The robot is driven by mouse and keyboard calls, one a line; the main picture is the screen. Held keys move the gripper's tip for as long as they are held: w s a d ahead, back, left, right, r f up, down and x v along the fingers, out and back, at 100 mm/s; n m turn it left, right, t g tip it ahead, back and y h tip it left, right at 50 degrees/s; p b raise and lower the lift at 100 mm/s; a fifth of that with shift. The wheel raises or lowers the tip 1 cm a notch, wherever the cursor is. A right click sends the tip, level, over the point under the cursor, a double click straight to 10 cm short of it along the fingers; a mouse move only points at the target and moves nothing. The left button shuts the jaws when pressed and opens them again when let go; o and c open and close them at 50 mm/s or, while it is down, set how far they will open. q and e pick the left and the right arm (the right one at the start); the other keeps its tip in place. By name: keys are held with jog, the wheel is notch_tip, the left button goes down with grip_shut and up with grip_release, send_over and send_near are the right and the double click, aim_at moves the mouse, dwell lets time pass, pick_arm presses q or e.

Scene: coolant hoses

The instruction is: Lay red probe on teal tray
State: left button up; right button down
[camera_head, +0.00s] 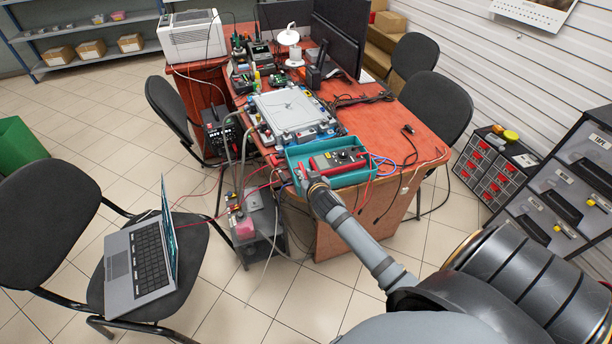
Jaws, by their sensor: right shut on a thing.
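The teal tray (352,179) sits at the near corner of the red-brown desk. A red and dark multimeter (338,160) lies in it. My right gripper (312,180) is at the tray's near left end, with its arm reaching in from the lower right. It is shut on the red probe (303,170), of which only a small red part shows at the fingertips. The gripper hides most of the probe, and I cannot tell whether the probe touches the tray. My left gripper is out of view.
A grey-white device (290,112) stands behind the tray on the desk (400,150). Red, blue and black leads run around the tray and over the desk edge. A small cart (258,222) stands at the lower left, and a laptop (140,257) lies on a chair.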

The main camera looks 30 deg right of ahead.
jog(key=shift+f, duration=0.55)
jog(key=c, duration=1.6)
grip_release()
jog(key=shift+r, duration=0.7)
jog(key=v, duration=1.2)
jog(key=shift+f, duration=0.1)
